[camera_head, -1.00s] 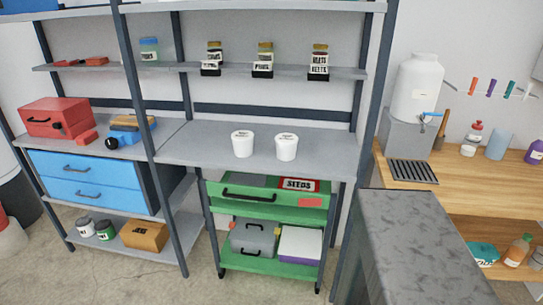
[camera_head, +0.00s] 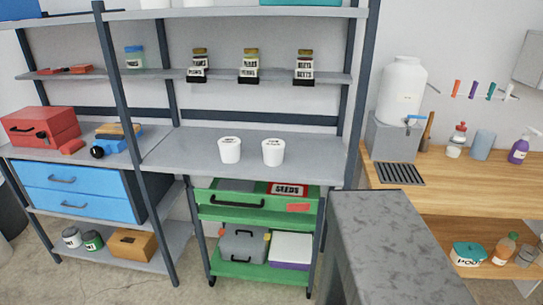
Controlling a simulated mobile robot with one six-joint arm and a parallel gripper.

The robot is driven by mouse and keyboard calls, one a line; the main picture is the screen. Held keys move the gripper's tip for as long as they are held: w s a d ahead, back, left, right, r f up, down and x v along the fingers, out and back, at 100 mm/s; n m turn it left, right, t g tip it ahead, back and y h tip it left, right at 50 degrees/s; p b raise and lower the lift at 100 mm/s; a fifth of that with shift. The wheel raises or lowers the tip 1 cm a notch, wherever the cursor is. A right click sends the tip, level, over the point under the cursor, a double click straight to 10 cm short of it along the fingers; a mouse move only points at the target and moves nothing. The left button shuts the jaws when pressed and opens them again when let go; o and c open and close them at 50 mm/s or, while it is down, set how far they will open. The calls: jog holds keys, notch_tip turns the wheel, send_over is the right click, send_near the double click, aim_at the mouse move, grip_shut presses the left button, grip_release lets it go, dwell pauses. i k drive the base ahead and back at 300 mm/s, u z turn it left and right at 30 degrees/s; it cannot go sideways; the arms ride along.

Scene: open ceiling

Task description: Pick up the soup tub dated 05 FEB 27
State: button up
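Two white tubs stand upright side by side on the grey middle shelf (camera_head: 190,150). The left tub (camera_head: 230,151) and the right tub (camera_head: 273,152) look alike, with small dark print on their lids. The print is too small to read, so I cannot tell which is dated 05 FEB 27. There is a narrow gap between them. My gripper is not in view.
A green cart (camera_head: 258,213) with a seeds box stands under the shelf. Labelled jars (camera_head: 249,66) stand on the shelf above. A grey stone-like counter (camera_head: 390,245) juts into the right foreground. A wooden bench (camera_head: 460,185) holds a water dispenser (camera_head: 400,95). Floor shows at lower left.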

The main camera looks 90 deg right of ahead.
aim_at(273, 148)
jog(key=u, duration=0.1)
jog(key=k, duration=1.7)
jog(key=z, duration=0.4)
jog(key=i, duration=1)
jog(key=z, duration=0.05)
